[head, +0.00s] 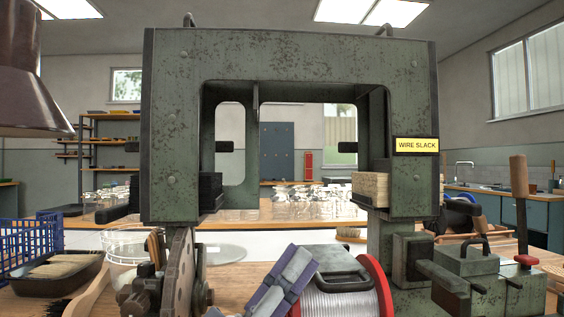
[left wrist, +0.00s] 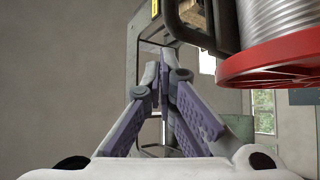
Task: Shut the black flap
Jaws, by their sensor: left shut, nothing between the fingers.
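A dark plate with a raised loop handle, which looks like the black flap (head: 345,283), sits over the top of the wire spool (head: 340,304) in the head view. How far it stands open I cannot tell. The spool has silver wire and red flanges. My left gripper (head: 303,262), grey and purple, is just left of the plate and spool, its fingers shut and empty. In the left wrist view its fingertips (left wrist: 165,75) meet, with the dark loop handle (left wrist: 190,28) and the spool's red flange (left wrist: 275,65) to the upper right. My right gripper is out of view.
A green machine frame (head: 290,58) with a "WIRE SLACK" label (head: 417,145) arches over the bench. A slotted wheel (head: 181,270) stands left of the gripper. A brush tray (head: 55,272) and blue basket (head: 32,242) are far left. A green block with levers (head: 475,268) stands right.

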